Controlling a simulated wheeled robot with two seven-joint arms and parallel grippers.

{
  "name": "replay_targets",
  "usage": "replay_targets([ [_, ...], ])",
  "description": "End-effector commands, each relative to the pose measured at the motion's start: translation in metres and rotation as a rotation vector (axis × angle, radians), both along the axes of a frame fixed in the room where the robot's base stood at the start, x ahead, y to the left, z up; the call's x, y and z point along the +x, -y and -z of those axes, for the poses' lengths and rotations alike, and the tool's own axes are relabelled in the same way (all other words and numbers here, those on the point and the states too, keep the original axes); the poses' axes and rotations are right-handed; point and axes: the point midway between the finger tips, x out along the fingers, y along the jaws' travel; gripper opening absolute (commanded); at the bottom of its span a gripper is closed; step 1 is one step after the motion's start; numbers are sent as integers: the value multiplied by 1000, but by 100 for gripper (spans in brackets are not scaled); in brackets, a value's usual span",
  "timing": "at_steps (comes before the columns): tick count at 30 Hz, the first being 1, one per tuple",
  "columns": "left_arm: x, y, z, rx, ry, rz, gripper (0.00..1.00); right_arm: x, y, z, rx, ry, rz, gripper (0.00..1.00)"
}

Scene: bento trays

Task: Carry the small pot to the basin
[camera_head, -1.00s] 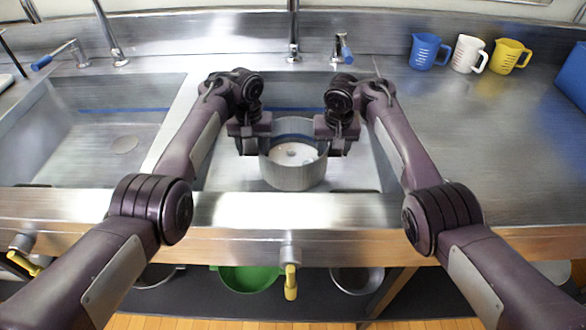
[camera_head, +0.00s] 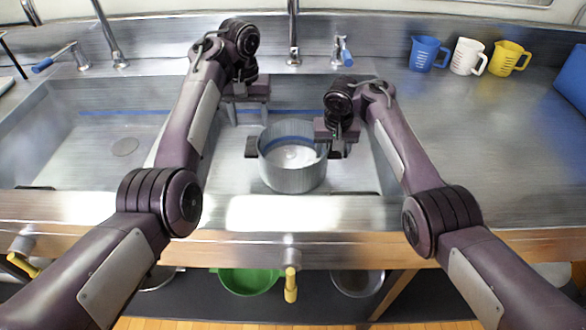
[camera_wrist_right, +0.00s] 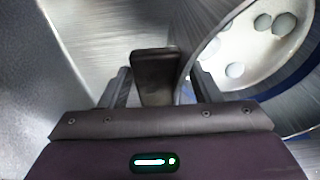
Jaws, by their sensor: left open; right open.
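The small pot (camera_head: 292,178) is a round grey metal pot standing upright in the right-hand sink basin (camera_head: 225,178). Its dark left handle (camera_head: 251,147) is bare. My left gripper (camera_head: 249,118) is open and empty, behind and above that handle, apart from the pot. My right gripper (camera_head: 335,150) is at the pot's right side. In the right wrist view, the pot's dark handle (camera_wrist_right: 155,75) lies between the open fingers of my right gripper (camera_wrist_right: 162,88). The pot's pale inside with round spots (camera_wrist_right: 265,45) also shows there.
A second sink basin (camera_head: 95,160) on the left is empty. Taps stand along the back edge. A green bowl (camera_head: 248,281) is below.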

Motion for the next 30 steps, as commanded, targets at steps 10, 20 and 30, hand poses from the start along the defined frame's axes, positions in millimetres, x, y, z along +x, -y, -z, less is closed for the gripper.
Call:
replay_targets([
  [10, 0, 0, -9, -1, -1, -1, 56, -4, -1, -30, 4, 3, -1, 57],
  [20, 0, 0, -8, 0, -1, 0, 56, -13, -2, -90, 6, 3, -2, 57],
  [30, 0, 0, -8, 0, -1, 0, 56, -18, 0, -118, 1, 0, 1, 57],
])
